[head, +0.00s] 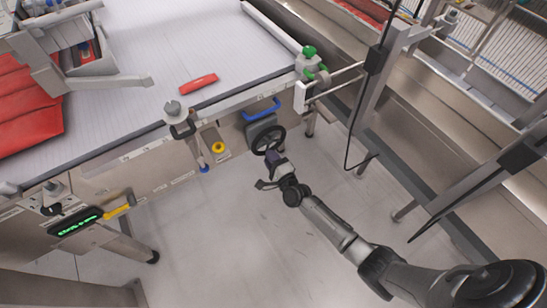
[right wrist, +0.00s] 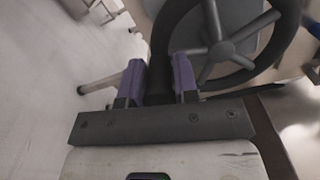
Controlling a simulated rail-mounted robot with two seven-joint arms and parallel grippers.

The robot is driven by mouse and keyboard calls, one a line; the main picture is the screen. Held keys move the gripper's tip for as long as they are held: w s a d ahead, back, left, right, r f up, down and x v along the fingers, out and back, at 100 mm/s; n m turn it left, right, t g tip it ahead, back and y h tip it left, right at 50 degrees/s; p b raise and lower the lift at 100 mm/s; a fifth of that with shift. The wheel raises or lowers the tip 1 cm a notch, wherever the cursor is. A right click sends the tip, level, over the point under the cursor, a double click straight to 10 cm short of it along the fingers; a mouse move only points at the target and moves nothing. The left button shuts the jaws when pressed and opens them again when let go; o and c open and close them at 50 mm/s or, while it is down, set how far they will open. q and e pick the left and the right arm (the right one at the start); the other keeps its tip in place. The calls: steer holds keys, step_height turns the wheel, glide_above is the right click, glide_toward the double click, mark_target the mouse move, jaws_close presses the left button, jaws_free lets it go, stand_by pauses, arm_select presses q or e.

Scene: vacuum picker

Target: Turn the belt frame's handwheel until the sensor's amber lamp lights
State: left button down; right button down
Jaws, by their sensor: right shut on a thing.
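The black spoked handwheel (head: 268,140) is on the front of the belt frame (head: 130,160), below a blue handle. My right gripper (head: 273,157) reaches it from below. In the right wrist view the handwheel (right wrist: 164,30) fills the top, and my right gripper's purple fingers (right wrist: 158,82) are closed on a dark part at its near rim. Whether that part is the rim or a crank grip is unclear. I cannot pick out the sensor for certain; green-knobbed clamps (head: 308,53) stand at the belt's right corner. No lit amber lamp is discernible. My left gripper is out of view.
A red packet (head: 198,84) lies on the white belt (head: 170,45), with larger red packs (head: 25,110) at left. A yellow round knob (head: 218,147) and a green-lit display (head: 78,221) are on the frame. A black cable (head: 358,115) hangs at right. The floor in front is clear.

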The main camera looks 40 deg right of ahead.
steer(key=shift+a+r+m, duration=0.1)
steer(key=shift+a+m, duration=0.25)
steer(key=shift+m, duration=0.35)
steer(key=c, duration=1)
jaws_free()
